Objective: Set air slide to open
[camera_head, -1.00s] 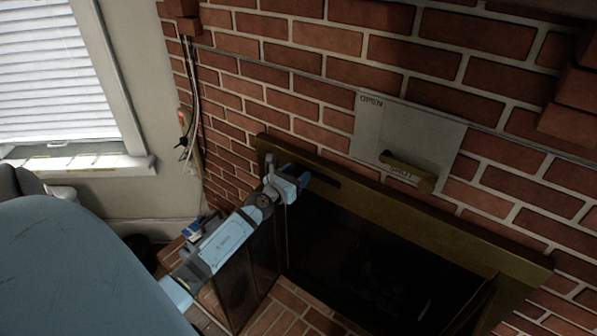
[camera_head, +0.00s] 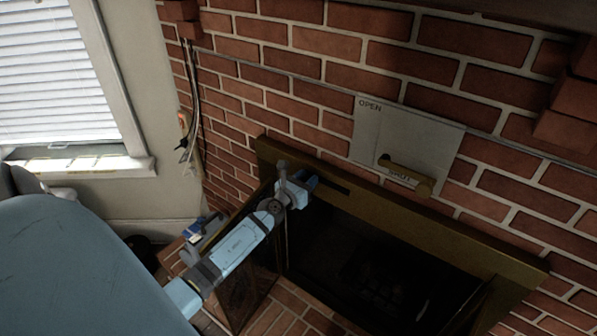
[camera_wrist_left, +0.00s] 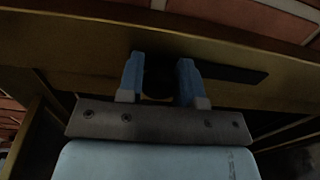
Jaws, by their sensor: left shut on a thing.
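The air slide is a dark slot (camera_head: 332,184) in the brass top bar of the fireplace frame (camera_head: 400,212). My left gripper (camera_head: 302,182) is at the left part of this slot, and bare slot shows to its right. In the left wrist view, its two blue fingers (camera_wrist_left: 160,78) stand on either side of a small dark knob (camera_wrist_left: 158,90) at the bar, and they are shut on it. The slot (camera_wrist_left: 235,74) runs off to the right of the fingers there. The left end of the slot is hidden. My right gripper is not in view.
A metal plate (camera_head: 430,135) marked OPEN and SHUT is on the brick wall above the bar, with a brass handle (camera_head: 408,174) near the SHUT mark. A folded glass door (camera_head: 245,275) stands below my left arm. A window (camera_head: 60,75) is at the left.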

